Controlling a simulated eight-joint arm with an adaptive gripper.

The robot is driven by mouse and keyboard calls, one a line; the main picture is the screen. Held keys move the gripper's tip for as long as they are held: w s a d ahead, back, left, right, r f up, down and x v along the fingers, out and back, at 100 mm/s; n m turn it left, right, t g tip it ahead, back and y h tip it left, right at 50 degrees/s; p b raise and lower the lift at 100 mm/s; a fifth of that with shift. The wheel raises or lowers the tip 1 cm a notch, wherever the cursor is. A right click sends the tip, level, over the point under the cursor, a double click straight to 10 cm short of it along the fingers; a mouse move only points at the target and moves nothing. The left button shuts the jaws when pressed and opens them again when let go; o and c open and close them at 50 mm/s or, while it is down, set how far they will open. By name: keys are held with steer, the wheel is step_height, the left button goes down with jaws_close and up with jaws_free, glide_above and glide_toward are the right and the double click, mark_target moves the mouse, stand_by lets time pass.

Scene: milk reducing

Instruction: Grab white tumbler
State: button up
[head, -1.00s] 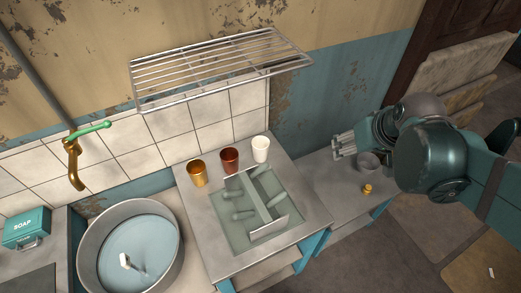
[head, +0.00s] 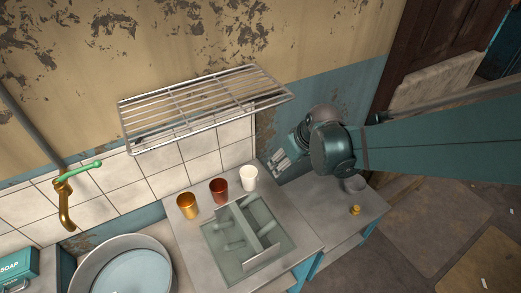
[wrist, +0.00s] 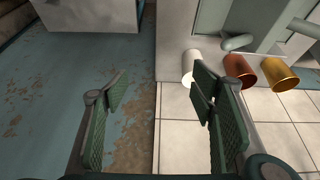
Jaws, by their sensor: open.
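The white tumbler (head: 249,178) stands upright on the counter, at the right end of a row with a red-brown tumbler (head: 219,190) and a gold tumbler (head: 187,205). My gripper (head: 281,165) is open and empty, to the right of the white tumbler and apart from it in the head view. In the wrist view my gripper (wrist: 158,92) shows its two green padded fingers spread. The white tumbler (wrist: 187,68) appears beyond the right finger, partly hidden by it, with the red-brown tumbler (wrist: 239,68) and gold tumbler (wrist: 280,75) farther right.
A metal rack (head: 205,108) hangs on the wall above the tumblers. A divided tray (head: 247,236) is set in the counter in front of them. A round basin (head: 125,270) is at left. A small gold item (head: 355,210) stands on the lower right counter.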

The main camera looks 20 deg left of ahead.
mark_target(252, 173)
steer(key=a+f+n, duration=0.1)
steer(key=a+f, duration=0.1)
steer(key=a, duration=0.2)
steer(key=a+f+n+g+p, duration=0.1)
steer(key=a+f, duration=0.2)
steer(key=a, duration=0.1)
steer(key=a+f+n+p, duration=0.1)
steer(key=a+f, duration=0.2)
steer(key=a, duration=0.1)
steer(key=shift+w+a+f+g+y, duration=0.1)
steer(key=shift+a+f+g+y, duration=0.1)
steer(key=shift+f+g+y, duration=0.1)
steer(key=shift+x, duration=1.25)
steer(key=shift+f, duration=0.15)
steer(key=shift+b+x, duration=0.35)
steer(key=shift+x, duration=2.1)
steer(key=c, duration=1)
